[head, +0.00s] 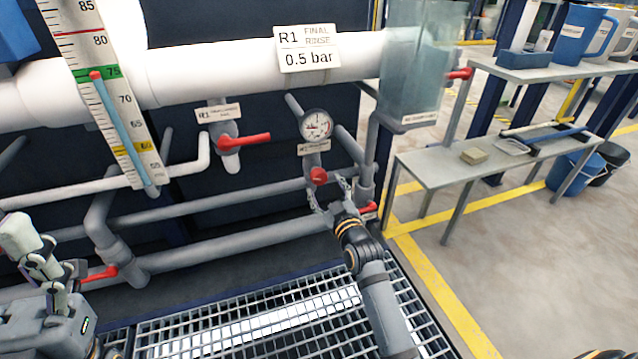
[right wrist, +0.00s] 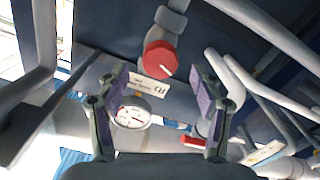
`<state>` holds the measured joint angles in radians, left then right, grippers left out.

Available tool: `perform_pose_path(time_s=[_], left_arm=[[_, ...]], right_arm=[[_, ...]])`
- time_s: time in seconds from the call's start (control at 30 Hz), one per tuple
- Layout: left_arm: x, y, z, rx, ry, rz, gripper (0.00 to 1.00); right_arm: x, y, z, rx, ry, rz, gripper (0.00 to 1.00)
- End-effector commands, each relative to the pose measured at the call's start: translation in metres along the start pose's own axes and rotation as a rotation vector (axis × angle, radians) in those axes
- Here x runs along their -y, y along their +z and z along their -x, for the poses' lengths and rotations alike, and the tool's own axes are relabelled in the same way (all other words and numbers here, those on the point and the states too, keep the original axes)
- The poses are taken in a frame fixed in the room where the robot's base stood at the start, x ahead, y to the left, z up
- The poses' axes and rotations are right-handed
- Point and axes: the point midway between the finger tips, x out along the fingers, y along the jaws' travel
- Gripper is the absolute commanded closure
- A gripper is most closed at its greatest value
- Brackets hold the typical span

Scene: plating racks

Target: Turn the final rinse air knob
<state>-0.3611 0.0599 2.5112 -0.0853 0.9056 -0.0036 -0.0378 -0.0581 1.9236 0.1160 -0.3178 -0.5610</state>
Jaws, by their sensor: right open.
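The red round air knob (head: 319,176) sits on a grey pipe below a dial gauge (head: 316,125) and a small label. My right gripper (head: 328,197) is open just below and in front of the knob, its fingers pointing up toward it. In the right wrist view the knob (right wrist: 160,59) lies beyond the fingertips, between their lines, with a pale mark on its face. The gauge (right wrist: 130,115) shows between the fingers. I see no contact with the knob. My left gripper (head: 50,268) is at the lower left, far from the knob; its finger opening is unclear.
A sign (head: 307,49) reads "R1 FINAL RINSE 0.5 bar" on the white pipe. A red lever valve (head: 243,141) is left of the gauge. Grey pipes surround the knob. A clear container (head: 415,75) hangs at upper right. A metal grating (head: 250,335) lies below; a bench (head: 440,172) stands right.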

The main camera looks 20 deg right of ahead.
Motion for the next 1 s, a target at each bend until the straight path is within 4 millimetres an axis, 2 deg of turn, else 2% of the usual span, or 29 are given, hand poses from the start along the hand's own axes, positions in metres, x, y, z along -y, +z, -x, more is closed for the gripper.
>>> perform_pose_path(time_s=[0.03, 0.1, 0.3, 0.63, 1.0], left_arm=[[-0.002, 0.002, 0.012, 0.002, 0.003, -0.002, 0.39], [-0.004, 0.003, 0.019, 0.004, 0.007, -0.005, 0.39], [-0.007, 0.004, 0.03, 0.008, 0.014, -0.01, 0.39], [-0.007, 0.005, 0.03, 0.01, 0.016, -0.011, 0.39], [-0.007, 0.005, 0.03, 0.011, 0.016, -0.011, 0.39]], right_arm=[[0.002, 0.004, -0.012, -0.004, 0.001, 0.0, 0.34], [0.002, 0.004, -0.026, -0.003, 0.001, 0.001, 0.34], [0.001, 0.003, -0.052, 0.0, 0.0, 0.0, 0.34], [0.0, 0.001, -0.057, 0.002, 0.0, 0.0, 0.34], [0.0, 0.001, -0.057, 0.001, 0.0, 0.0, 0.83]])
